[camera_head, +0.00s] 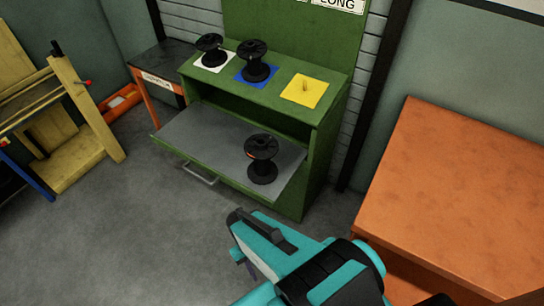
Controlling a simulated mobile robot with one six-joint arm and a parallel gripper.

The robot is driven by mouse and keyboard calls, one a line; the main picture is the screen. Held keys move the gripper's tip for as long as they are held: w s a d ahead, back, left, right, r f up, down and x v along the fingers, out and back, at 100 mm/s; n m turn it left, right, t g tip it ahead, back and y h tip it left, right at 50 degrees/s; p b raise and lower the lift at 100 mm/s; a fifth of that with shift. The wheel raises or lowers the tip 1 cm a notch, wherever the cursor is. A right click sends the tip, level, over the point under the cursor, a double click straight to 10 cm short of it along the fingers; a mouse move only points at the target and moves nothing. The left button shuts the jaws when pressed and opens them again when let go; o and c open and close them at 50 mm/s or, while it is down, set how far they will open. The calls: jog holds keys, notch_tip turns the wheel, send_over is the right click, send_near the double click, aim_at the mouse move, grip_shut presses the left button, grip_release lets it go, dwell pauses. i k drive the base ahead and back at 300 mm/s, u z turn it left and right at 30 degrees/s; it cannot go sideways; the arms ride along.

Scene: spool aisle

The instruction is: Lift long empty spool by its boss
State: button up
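A black spool (262,160) stands upright on the grey pulled-out shelf (205,140) of a green cabinet, near the shelf's right end. A small orange mark shows at its upper left. Two more black spools stand on the cabinet top, one on a white square (212,51) and one on a blue square (254,64). I cannot tell from here which is the long empty one. My gripper (244,250), on my teal arm, is at the lower middle of the picture, nearer than the shelf and apart from all spools.
An orange table (460,185) fills the right. A yellow wooden frame (75,110) and an orange box (120,102) are at left. The grey floor in front is clear.

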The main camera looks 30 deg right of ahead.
aim_at(261, 148)
jog(key=z, duration=0.25)
jog(key=k, duration=1.1)
jog(key=u, duration=1)
jog(key=i, duration=1)
jog(key=u, duration=0.05)
